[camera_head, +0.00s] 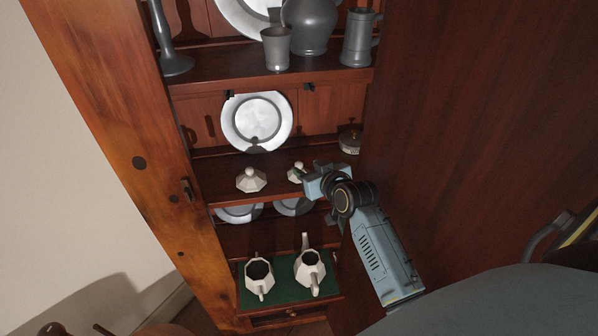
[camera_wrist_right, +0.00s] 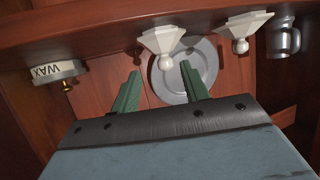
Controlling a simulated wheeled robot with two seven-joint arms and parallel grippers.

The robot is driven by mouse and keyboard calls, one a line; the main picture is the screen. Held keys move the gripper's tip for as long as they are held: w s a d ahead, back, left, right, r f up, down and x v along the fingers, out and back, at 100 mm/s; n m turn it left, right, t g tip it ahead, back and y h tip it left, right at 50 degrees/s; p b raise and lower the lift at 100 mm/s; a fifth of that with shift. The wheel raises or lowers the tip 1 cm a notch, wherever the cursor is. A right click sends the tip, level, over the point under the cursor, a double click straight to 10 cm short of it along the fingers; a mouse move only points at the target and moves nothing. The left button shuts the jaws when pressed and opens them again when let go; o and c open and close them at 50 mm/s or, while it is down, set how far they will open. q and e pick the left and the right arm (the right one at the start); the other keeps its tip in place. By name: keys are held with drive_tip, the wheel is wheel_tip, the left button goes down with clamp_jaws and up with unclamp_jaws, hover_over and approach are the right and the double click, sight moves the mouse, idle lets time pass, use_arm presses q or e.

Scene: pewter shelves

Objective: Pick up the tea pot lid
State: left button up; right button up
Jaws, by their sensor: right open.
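Two white faceted tea pot lids stand knob-up on the middle shelf: the left lid (camera_head: 251,180) and the right lid (camera_head: 295,173), which is partly beside my gripper. My right gripper (camera_head: 304,176) is at the right lid. In the right wrist view, which is upside down, my right gripper's green fingers (camera_wrist_right: 160,68) are open, with the nearer lid (camera_wrist_right: 163,39) just ahead and its knob appearing between the fingertips. The other lid (camera_wrist_right: 240,31) is to the right there. Contact cannot be told. My left gripper is not in view.
Two white pots (camera_head: 258,278) (camera_head: 310,270) stand open on a green surface (camera_head: 285,293) below. A WAX tin (camera_head: 350,141) is behind on the right, also in the wrist view (camera_wrist_right: 57,72). A pewter plate (camera_head: 257,121) leans behind. A large wood panel (camera_head: 470,130) is close to my right arm.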

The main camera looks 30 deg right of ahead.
sight(301, 167)
drive_tip(key=x, duration=0.2)
drive_tip(key=a+x, duration=0.1)
drive_tip(key=shift+w+d+f+p, duration=0.1)
drive_tip(key=shift+w+f+p, duration=0.05)
drive_tip(key=shift+w+p, duration=0.25)
drive_tip(key=shift+w+d+f, duration=0.1)
drive_tip(key=shift+w+f, duration=0.15)
drive_tip(key=shift+w, duration=0.3)
clamp_jaws()
drive_tip(key=shift+r, duration=0.1)
